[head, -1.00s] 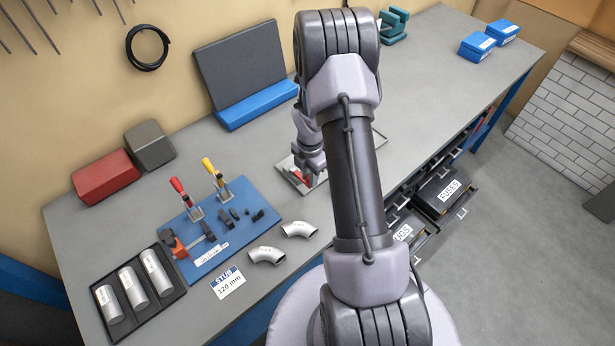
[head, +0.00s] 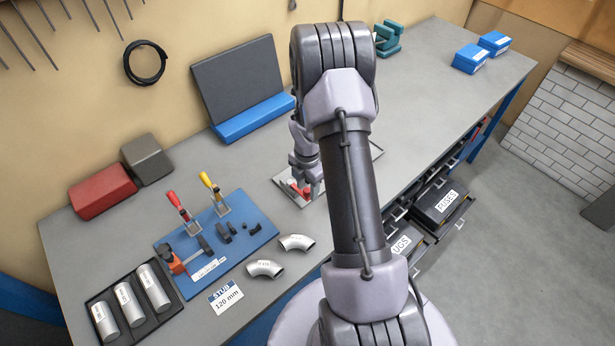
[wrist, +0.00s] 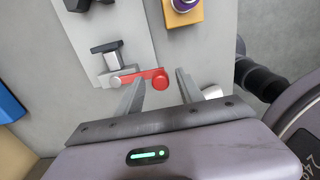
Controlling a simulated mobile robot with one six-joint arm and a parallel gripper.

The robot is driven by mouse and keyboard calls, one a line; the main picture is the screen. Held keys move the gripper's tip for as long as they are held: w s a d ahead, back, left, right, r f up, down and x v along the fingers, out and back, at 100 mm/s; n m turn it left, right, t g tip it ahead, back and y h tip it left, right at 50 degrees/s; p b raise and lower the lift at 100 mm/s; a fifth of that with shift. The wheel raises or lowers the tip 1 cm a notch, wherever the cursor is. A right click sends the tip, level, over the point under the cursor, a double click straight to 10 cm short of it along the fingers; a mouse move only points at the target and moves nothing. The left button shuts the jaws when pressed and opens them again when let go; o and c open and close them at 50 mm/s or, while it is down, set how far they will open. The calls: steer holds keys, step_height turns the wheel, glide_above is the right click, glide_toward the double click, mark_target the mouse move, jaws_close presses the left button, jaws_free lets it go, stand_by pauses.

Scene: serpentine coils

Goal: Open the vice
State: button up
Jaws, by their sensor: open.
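A small fixture with a red lever (wrist: 146,77) sits on a light grey plate (wrist: 130,18) in the wrist view. A dark bar tops its metal post. I cannot tell for sure that this is the vice. My gripper (wrist: 160,80) is open, with the lever's round red end between or just beyond its fingertips; contact is unclear. In the head view my gripper (head: 310,186) is low over the plate, beside red parts, partly hidden by my arm. A teal, vice-like block (head: 388,38) stands at the bench's far end.
A blue fixture board (head: 240,222) with red and yellow toggle handles, pipe elbows (head: 265,268) and a tray of tubes (head: 92,302) lie left. Blue boxes (head: 470,58) stand far right. Open drawers (head: 440,205) jut from the bench front. A yellow block (wrist: 182,12) is near the lever.

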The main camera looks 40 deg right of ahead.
step_height(320, 180, up, 17)
steer(key=p, duration=0.2)
steer(key=shift+f, duration=0.1)
